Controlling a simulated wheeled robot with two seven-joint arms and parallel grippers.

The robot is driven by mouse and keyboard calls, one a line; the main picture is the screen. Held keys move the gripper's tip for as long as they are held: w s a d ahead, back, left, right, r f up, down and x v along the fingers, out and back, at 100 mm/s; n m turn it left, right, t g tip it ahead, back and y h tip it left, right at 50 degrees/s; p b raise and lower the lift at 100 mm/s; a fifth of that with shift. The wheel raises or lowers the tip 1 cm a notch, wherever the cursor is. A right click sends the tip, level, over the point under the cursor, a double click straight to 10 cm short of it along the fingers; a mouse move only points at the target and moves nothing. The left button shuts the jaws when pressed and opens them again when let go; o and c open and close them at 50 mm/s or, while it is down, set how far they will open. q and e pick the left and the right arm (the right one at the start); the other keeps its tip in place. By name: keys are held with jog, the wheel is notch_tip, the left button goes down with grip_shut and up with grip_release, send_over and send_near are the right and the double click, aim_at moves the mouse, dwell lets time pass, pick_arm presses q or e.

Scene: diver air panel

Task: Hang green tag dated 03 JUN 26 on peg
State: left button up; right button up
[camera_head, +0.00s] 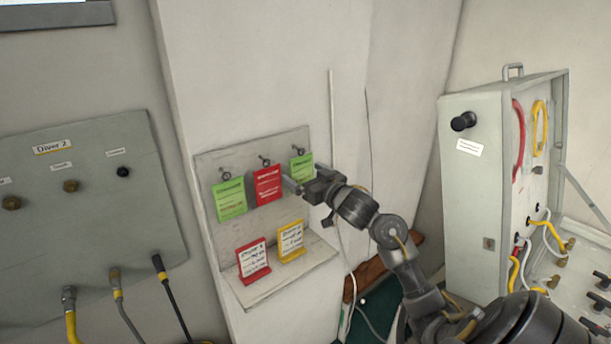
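A grey board (283,215) on the wall carries three pegs in a row. A green tag (229,201) hangs at the left peg (225,175). A red tag (268,185) hangs at the middle peg (265,160). Another green tag (302,164) is at the right peg (296,150), its lower part hidden behind my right gripper. The print on the tags is too small to read a date. My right gripper (292,184) is in front of the board, between the red tag and the right green tag. I cannot tell whether its fingers are apart or hold anything. My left gripper is out of view.
A ledge (262,289) below the pegs holds a red-framed card (253,261) and a yellow-framed card (290,241). A "Diver 2" panel (85,215) with hoses is at left. A grey case (480,190) with red and yellow hoses stands at right. A white cord hangs beside the board.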

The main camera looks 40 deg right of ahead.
jog(key=shift+s, duration=0.15)
jog(key=shift+s, duration=0.3)
jog(key=s+b, duration=0.2)
jog(key=s, duration=0.8)
jog(key=shift+a+f, duration=0.1)
